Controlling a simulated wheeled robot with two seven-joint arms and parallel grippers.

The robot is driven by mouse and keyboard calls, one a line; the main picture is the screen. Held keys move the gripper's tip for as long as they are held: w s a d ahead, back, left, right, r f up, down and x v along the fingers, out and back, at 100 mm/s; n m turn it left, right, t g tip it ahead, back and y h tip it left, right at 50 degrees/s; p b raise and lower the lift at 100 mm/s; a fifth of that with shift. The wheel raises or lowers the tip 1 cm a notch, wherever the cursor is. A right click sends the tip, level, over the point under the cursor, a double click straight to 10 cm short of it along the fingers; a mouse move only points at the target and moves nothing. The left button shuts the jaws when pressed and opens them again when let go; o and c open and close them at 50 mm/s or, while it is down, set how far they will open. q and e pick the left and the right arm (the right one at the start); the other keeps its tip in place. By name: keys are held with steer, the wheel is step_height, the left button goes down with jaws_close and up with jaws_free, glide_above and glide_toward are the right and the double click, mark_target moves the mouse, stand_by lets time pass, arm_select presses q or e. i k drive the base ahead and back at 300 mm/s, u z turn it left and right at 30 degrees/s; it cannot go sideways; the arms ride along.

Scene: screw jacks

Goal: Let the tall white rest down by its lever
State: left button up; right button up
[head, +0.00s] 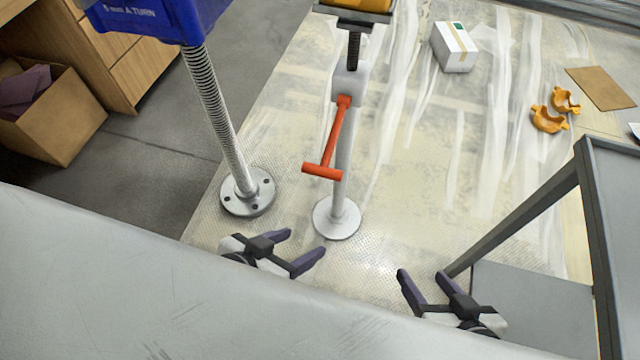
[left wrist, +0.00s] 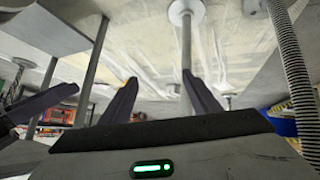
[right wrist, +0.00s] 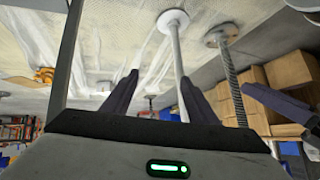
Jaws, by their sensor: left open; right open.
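The tall white rest (head: 341,180) stands upright on a round white foot. A dark screw rises from its top to a yellow-topped head cut off by the upper edge. Its orange-red lever (head: 330,145) hangs down at an angle from the collar and ends in a crossbar. The post also shows in the left wrist view (left wrist: 186,45) and the right wrist view (right wrist: 177,50). My left gripper (head: 307,242) is open and empty, nearer than the foot and left of it. My right gripper (head: 420,272) is open and empty, nearer and to the right. Neither touches the rest.
A threaded post (head: 215,110) with a blue head stands left of the rest. A dark-framed grey stand (head: 590,230) is at the right. A white box (head: 454,47), orange clamp-like pieces (head: 548,119) and a brown sheet (head: 602,88) lie farther back. A grey surface fills the near left.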

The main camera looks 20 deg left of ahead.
mark_target(344, 101)
steer(key=z, duration=0.35)
steer(key=k, duration=1.65)
steer(key=u, duration=0.4)
steer(key=i, duration=1.05)
steer(key=z, duration=0.05)
